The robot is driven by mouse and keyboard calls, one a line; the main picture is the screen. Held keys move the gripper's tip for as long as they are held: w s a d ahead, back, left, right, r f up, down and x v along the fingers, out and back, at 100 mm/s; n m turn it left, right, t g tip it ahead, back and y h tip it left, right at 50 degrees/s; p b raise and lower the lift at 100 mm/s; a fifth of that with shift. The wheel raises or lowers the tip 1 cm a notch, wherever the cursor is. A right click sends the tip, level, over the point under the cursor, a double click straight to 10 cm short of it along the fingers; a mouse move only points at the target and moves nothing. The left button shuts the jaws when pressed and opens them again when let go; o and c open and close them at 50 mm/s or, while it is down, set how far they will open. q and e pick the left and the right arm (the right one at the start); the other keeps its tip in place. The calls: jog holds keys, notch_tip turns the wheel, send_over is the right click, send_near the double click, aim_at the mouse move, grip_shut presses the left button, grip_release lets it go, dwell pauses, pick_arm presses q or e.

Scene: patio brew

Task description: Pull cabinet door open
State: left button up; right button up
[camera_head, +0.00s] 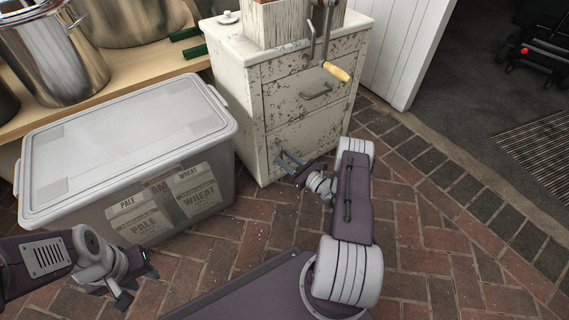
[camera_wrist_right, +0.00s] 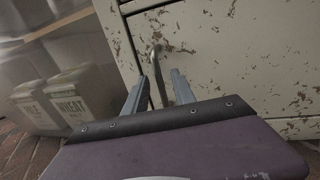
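The cabinet (camera_head: 247,100) is off-white with chipped paint and stands at the top centre of the head view. Its lower door front (camera_head: 312,138) looks closed and also fills much of the right wrist view (camera_wrist_right: 235,60). A curved metal handle (camera_wrist_right: 155,62) on the door lies between the fingers of my right gripper (camera_wrist_right: 159,78), nearer the left finger. The fingers are apart, so the gripper is open around the handle. In the head view, my right gripper (camera_head: 285,158) is at the door's lower left and mostly hides this handle. My left gripper (camera_head: 138,283) is open and empty at lower left.
A lidded plastic bin (camera_head: 115,125) with grain labels stands left of the cabinet. Steel pots (camera_head: 55,60) sit on a wooden shelf. Brick floor (camera_head: 430,215) is clear at right.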

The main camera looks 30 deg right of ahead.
jog(key=shift+w+a, duration=0.1)
jog(key=shift+w, duration=0.15)
grip_shut()
dwell(1.3)
